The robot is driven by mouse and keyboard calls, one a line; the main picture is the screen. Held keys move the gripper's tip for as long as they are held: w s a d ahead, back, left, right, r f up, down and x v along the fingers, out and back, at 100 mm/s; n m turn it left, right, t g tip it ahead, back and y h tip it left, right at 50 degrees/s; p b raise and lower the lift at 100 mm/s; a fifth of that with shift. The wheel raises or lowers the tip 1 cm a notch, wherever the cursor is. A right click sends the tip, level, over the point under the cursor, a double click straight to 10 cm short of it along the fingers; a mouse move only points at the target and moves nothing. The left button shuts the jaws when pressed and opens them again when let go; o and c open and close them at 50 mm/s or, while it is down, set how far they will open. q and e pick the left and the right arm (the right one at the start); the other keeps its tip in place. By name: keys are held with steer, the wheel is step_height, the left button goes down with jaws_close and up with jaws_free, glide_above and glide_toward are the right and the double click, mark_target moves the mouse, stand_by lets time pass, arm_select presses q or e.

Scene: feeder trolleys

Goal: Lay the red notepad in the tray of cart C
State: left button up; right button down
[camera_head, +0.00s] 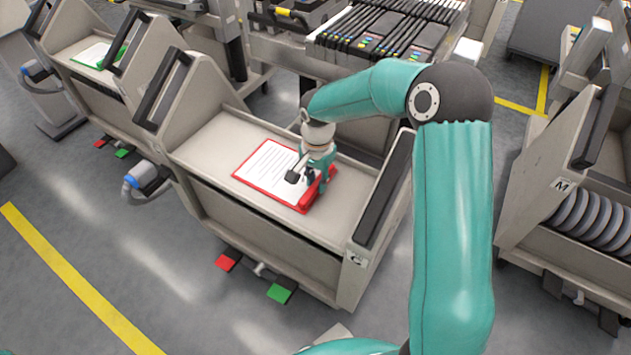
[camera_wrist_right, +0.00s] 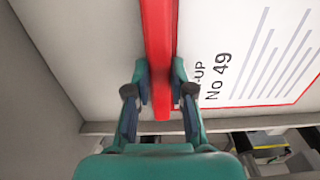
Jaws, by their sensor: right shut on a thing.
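The red notepad (camera_head: 270,172) has a printed white sheet and a thick red edge. It is level over the tray (camera_head: 222,142) of cart C (camera_head: 352,262); I cannot tell whether it touches the tray floor. My right gripper (camera_head: 312,178) is shut on its red edge at the right side. In the right wrist view the fingers (camera_wrist_right: 160,92) pinch the red edge of the notepad (camera_wrist_right: 160,40), and "No 49" shows on the sheet. My left gripper is out of view.
Another cart (camera_head: 70,40) with a green-edged pad (camera_head: 95,55) stands at the left. Cart M (camera_head: 560,200) with several grey discs is at the right. A rack of feeders (camera_head: 390,28) stands behind cart C. Open floor lies in front, left of cart C.

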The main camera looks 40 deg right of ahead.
steer(key=c, duration=1)
jaws_free()
steer(key=shift+r, duration=0.1)
step_height(320, 180, up, 12)
steer(key=p, duration=0.3)
